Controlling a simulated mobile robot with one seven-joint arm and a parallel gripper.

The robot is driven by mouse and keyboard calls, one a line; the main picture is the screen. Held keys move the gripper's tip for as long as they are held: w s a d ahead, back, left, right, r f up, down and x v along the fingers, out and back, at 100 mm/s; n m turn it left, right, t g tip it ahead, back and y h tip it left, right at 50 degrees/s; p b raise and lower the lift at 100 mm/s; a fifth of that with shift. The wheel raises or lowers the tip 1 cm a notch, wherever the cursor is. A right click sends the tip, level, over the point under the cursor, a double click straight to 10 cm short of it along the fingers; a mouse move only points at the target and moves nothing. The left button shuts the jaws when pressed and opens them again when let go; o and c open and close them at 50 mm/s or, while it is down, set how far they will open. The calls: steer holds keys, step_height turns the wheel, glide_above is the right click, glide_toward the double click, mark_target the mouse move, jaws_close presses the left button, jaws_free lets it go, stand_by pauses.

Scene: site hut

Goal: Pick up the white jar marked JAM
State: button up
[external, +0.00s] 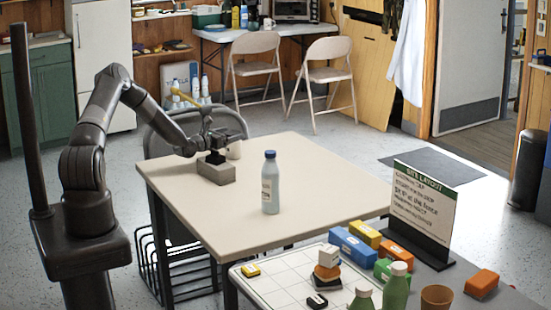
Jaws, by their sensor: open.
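A small off-white jar-like object (235,150) stands on the beige table, just right of my gripper and partly hidden by it. No JAM marking can be read on it from here. My gripper (214,157) points down close above a grey block (216,173) on the table. The fingers are dark and small in this view. My gripper looks open, with nothing clearly between the fingers, and the gap between fingers and block cannot be judged.
A pale bottle with a blue cap (270,182) stands upright right of the grey block. The beige table (330,185) is otherwise mostly bare. A front table holds coloured blocks, green bottles, a brown cup (436,298) and a sign (424,208). Folding chairs (325,75) stand behind.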

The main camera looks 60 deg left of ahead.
mark_target(237, 131)
steer(key=shift+x, duration=1.85)
steer(key=shift+f, duration=0.15)
steer(key=shift+c, duration=0.2)
steer(key=c, duration=1.6)
steer(key=shift+o, duration=0.2)
